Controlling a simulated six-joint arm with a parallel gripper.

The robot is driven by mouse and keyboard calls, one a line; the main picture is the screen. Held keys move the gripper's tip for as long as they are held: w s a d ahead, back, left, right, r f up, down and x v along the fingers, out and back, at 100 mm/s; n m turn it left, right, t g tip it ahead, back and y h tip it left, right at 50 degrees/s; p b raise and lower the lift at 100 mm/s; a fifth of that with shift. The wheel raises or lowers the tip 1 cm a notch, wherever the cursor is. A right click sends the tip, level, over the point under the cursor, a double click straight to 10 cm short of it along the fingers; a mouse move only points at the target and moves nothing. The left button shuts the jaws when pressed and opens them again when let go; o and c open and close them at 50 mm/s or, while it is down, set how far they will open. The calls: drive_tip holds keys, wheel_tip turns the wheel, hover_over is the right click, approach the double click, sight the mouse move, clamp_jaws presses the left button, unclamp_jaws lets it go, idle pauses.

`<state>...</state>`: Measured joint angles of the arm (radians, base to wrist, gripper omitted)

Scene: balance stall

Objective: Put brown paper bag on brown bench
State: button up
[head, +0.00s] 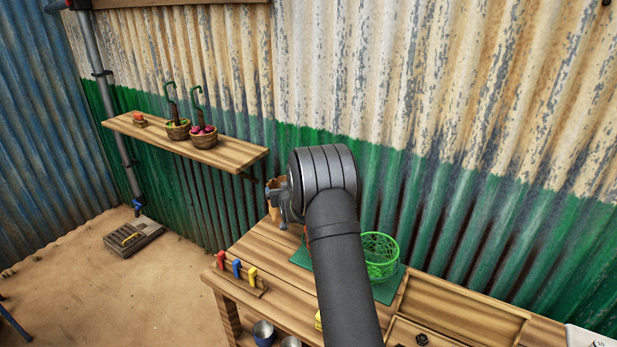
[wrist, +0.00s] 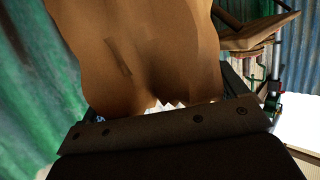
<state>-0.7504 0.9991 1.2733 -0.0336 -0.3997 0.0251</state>
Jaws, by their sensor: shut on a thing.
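The brown paper bag (wrist: 130,50) fills the upper middle of the wrist view, close to the camera. In the head view a small part of the bag (head: 273,187) shows left of my wrist, above the back left of the wooden bench. My gripper (head: 284,203) is shut on the bag; my arm hides much of it in the head view. The brown bench (head: 255,250) runs from the middle to the lower right. I cannot tell whether the bag touches the bench.
A green basket (head: 379,256) stands on a green mat (head: 388,290). A rack with coloured hooks (head: 240,274) is at the bench's left end. A wall shelf (head: 225,153) holds two small baskets. A compartmented wooden tray (head: 465,307) lies right of my arm.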

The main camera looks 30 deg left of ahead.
drive_tip(key=shift+s+a+f, duration=0.2)
drive_tip(key=shift+a+f, duration=0.25)
drive_tip(key=shift+f, duration=0.15)
drive_tip(key=shift+s+a+f, duration=0.2)
drive_tip(key=shift+a+f, duration=0.25)
drive_tip(key=shift+f, duration=3.35)
drive_tip(key=shift+f, duration=0.6)
drive_tip(key=o, duration=1.1)
drive_tip(key=shift+c, duration=0.2)
drive_tip(key=v, duration=1.7)
drive_tip(key=shift+d+r, duration=0.2)
drive_tip(key=shift+d, duration=0.05)
drive_tip(key=shift+a, duration=0.1)
